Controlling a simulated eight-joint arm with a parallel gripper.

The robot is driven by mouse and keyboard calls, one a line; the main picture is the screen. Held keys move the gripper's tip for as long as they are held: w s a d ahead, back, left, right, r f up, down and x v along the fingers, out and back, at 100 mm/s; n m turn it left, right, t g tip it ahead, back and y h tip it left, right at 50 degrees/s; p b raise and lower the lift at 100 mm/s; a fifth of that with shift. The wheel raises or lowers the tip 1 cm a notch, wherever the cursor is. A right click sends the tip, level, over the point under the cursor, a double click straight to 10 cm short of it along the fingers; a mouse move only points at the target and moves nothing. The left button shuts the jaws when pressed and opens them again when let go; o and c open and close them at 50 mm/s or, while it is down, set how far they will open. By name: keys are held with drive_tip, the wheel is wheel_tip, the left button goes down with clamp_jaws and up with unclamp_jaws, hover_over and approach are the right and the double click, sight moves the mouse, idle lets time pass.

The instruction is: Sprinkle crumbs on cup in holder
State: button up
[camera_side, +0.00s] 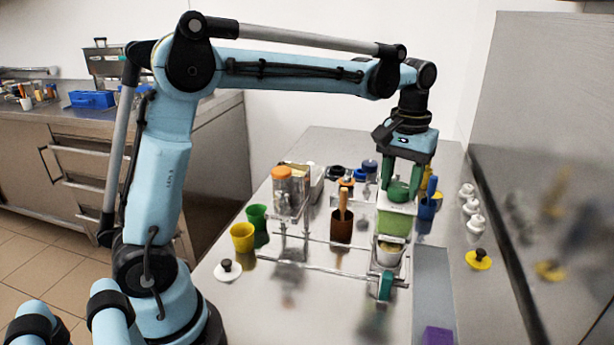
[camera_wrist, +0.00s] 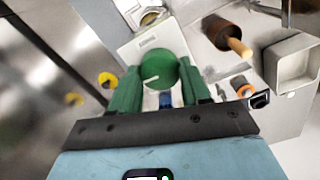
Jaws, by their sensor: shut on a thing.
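My gripper (camera_side: 404,188) has green fingers and points down at the right of the bench. Its fingers are shut on a round green lid (camera_side: 399,192), which shows between the fingertips in the wrist view (camera_wrist: 157,69). The lid sits at the white top of a box-like container with green sides (camera_side: 393,223). A light cup (camera_side: 388,254) stands in a holder just in front of and below this container. The cup's rim also shows at the top of the wrist view (camera_wrist: 151,17). I cannot tell which vessel holds crumbs.
An orange-lidded jar (camera_side: 290,191) stands on a rack to the left. Yellow (camera_side: 243,237) and green (camera_side: 257,216) cups stand front left. A wall (camera_side: 545,150) bounds the right.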

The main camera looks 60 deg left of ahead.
sight(400, 186)
idle(0.3)
drive_tip(key=o, duration=1.1)
drive_tip(key=shift+c, duration=0.2)
wheel_tip(400, 186, up, 12)
